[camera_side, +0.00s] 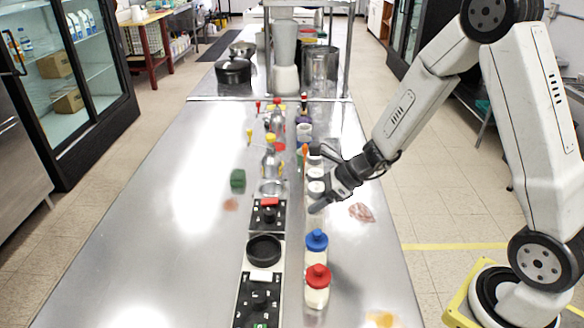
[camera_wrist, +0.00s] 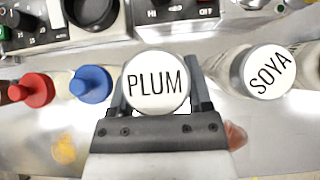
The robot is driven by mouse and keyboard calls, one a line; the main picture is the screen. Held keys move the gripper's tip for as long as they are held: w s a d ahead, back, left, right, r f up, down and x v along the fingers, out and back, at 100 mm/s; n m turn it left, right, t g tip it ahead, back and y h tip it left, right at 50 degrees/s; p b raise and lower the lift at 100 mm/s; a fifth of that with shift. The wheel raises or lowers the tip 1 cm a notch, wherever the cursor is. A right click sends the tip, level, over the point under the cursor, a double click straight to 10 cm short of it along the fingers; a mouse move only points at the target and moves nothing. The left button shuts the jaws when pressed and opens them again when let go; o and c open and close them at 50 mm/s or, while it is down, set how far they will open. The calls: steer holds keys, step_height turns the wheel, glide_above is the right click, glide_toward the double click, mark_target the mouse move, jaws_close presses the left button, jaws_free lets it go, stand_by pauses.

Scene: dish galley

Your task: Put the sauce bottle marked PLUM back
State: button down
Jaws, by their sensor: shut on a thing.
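The sauce bottle marked PLUM (camera_wrist: 156,82) has a round white lid with black letters and sits between my two fingers in the wrist view. My gripper (camera_wrist: 158,100) is shut on it. In the side view my gripper (camera_side: 320,203) reaches in from the right over the row of bottles, hiding much of what it holds. A similar white-lidded bottle marked SOYA (camera_wrist: 269,72) stands just right of PLUM in the wrist view, apart from it. I cannot tell whether the PLUM bottle touches the surface below.
A blue-capped bottle (camera_side: 316,242) and a red-capped bottle (camera_side: 317,278) stand nearer the camera in the same row. Black burner units (camera_side: 258,300) run alongside. Clear bottles (camera_side: 271,165) stand farther back. The steel counter (camera_side: 150,215) is bare at left.

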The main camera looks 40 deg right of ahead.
steer(key=shift+f, duration=0.8)
steer(key=shift+f, duration=0.15)
jaws_free()
steer(key=shift+s+d+r, duration=0.2)
steer(key=shift+d+r, duration=0.05)
steer(key=shift+r, duration=0.25)
steer(key=shift+v, duration=5.55)
steer(key=shift+a, duration=0.1)
